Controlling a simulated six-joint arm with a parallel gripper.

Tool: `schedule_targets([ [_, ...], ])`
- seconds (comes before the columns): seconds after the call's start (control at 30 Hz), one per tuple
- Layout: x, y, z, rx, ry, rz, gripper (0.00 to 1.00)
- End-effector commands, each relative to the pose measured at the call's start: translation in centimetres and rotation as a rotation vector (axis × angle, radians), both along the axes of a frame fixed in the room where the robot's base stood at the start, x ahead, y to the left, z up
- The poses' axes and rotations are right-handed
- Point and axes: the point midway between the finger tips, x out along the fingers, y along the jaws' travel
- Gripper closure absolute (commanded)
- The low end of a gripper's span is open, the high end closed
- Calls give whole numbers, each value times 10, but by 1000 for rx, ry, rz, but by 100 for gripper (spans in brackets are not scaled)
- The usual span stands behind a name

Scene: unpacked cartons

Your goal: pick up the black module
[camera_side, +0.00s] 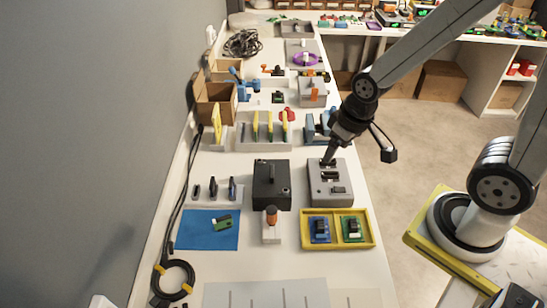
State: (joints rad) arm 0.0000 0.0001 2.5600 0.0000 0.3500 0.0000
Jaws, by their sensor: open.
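My gripper (329,158) points down at the far part of a grey box (318,198) on the white bench. Its fingers are small and dark here, and the gap between them is hard to make out. Small black parts sit on top of the grey box; one black part (330,177) shows just in front of the fingertips. This may be the black module, but I cannot tell for sure. Whether the fingertips touch anything is unclear. A larger black box (271,188) with a handle-like top stands to the left of the grey box.
A yellow tray (336,245) with a blue and a green board lies in front. An orange-topped tool (271,217) stands upright beside it. The bench's right edge is close by.

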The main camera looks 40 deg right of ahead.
Motion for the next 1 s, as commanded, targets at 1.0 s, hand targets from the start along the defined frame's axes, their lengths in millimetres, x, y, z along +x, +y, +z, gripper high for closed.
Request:
schedule_targets([
  [1.0,95,28,-9,159,37,-599,0],
])
